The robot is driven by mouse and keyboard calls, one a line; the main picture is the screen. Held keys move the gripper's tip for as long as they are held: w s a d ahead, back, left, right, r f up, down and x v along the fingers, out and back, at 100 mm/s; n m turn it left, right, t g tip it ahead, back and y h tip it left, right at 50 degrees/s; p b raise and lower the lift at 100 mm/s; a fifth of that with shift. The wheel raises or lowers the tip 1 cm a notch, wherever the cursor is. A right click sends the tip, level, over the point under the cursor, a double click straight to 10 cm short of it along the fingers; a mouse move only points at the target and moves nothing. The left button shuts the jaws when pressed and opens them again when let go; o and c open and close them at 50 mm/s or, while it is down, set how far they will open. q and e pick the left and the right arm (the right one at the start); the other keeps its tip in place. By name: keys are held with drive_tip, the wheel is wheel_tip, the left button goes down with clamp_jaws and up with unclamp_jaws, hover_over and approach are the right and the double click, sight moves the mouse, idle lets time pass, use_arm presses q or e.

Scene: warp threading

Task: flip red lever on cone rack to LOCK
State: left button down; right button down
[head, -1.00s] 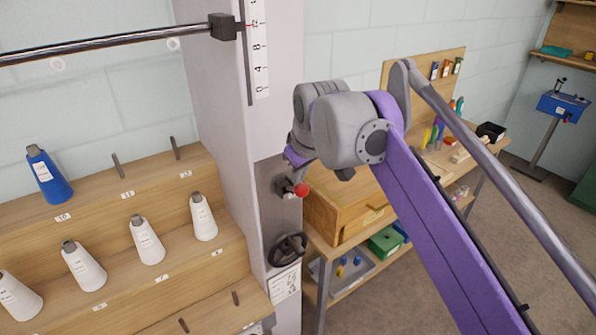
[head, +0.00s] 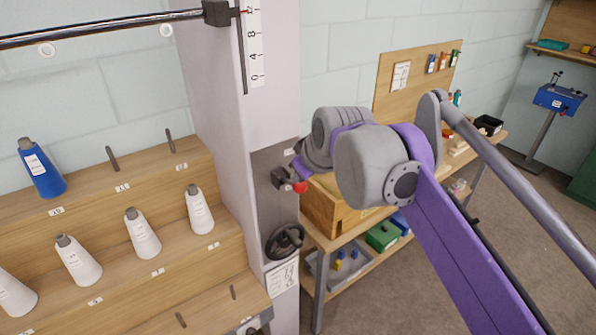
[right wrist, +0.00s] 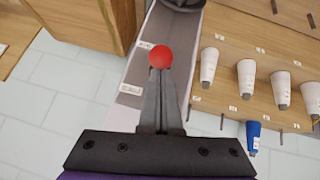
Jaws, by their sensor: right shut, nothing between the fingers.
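The red lever (head: 299,187) is a round red knob on a short dark stem, mounted on the side of the tall grey column of the cone rack (head: 225,120). It also shows in the right wrist view (right wrist: 161,57), right beyond my fingertips. My right gripper (right wrist: 160,74) is shut and empty, its tips at the near edge of the knob; I cannot tell whether they touch it. In the head view my right wrist is just right of the knob and hides the fingers. Any LOCK marking is too small to read. My left gripper is not in view.
White cones (head: 142,234) and a blue cone (head: 41,170) stand on the stepped rack left of the column. A dark handwheel (head: 285,241) sits below the lever. A wooden bench with a box (head: 322,209) stands close behind, on the right.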

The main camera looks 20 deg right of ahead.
sight(302, 189)
drive_tip(key=s+f+t, duration=0.1)
drive_tip(key=f+t, duration=0.1)
drive_tip(key=shift+s+d+f+y+b, duration=0.3)
drive_tip(key=shift+s+d+y+b, duration=0.05)
drive_tip(key=shift+y, duration=0.05)
wheel_tip(302, 189, down, 7)
drive_tip(key=t+p, duration=0.2)
drive_tip(key=t, duration=0.1)
drive_tip(key=shift+s+y, duration=0.25)
drive_tip(key=shift+y, duration=0.15)
drive_tip(key=shift+f, duration=0.1)
